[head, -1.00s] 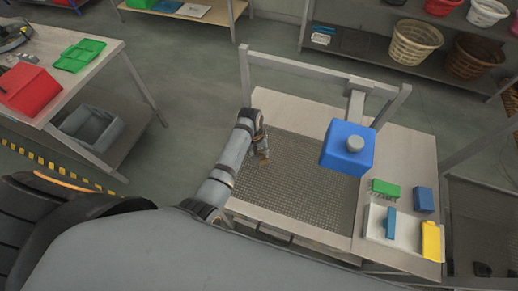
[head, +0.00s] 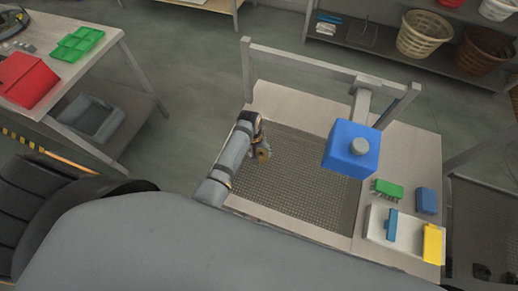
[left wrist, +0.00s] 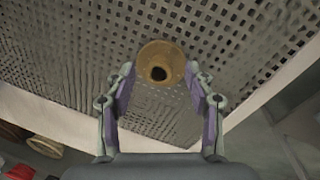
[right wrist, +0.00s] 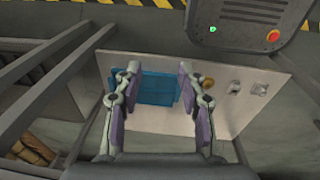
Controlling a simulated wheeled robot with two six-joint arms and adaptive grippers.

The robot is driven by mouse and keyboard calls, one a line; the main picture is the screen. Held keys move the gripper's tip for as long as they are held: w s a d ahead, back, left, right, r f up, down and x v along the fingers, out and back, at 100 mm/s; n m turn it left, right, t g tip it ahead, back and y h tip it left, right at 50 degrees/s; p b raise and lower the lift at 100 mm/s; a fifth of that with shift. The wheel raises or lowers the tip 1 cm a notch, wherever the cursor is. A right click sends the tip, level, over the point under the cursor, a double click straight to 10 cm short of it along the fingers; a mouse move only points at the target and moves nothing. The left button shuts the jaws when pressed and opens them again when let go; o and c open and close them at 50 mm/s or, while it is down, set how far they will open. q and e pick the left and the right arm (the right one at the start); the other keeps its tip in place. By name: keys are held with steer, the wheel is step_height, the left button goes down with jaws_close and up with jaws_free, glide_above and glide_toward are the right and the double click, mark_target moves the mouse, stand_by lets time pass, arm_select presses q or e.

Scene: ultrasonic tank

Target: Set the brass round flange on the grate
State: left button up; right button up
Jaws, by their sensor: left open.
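The brass round flange (head: 264,155) is at the grate's left part in the head view, right at my left gripper's fingertips. In the left wrist view the flange (left wrist: 160,64) shows its round rim and dark centre hole, with the grate (left wrist: 225,40) behind it. My left gripper (left wrist: 160,75) is open, its fingers on either side of the flange's near end. I cannot tell whether the flange touches the grate or a finger. The grate (head: 315,195) is a grey mesh set in the bench top. My right gripper (right wrist: 158,72) is open and empty.
A white tray (head: 405,235) with blue and yellow items, a green brush (head: 388,188) and a blue block (head: 427,200) lie at right. The grate's middle is clear.

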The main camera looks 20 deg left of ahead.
mark_target(258, 155)
arm_select(q)
steer(key=r, duration=0.1)
steer(key=r+b, duration=0.1)
steer(key=r, duration=0.3)
steer(key=shift+s+a+r, duration=0.1)
steer(key=shift+s+a, duration=0.1)
steer(key=shift+a, duration=0.1)
step_height(258, 155, up, 6)
steer(key=b, duration=0.1)
steer(key=shift+s+a+r, duration=0.25)
steer(key=shift+a, duration=0.2)
arm_select(e)
steer(key=shift+w+d+f, duration=0.1)
steer(key=shift+w+f, duration=0.25)
steer(key=shift+f, duration=0.3)
steer(key=shift+w+d+f, duration=0.1)
steer(key=shift+w+f, duration=0.25)
steer(key=shift+f, duration=0.25)
steer(key=shift+a, duration=0.25)
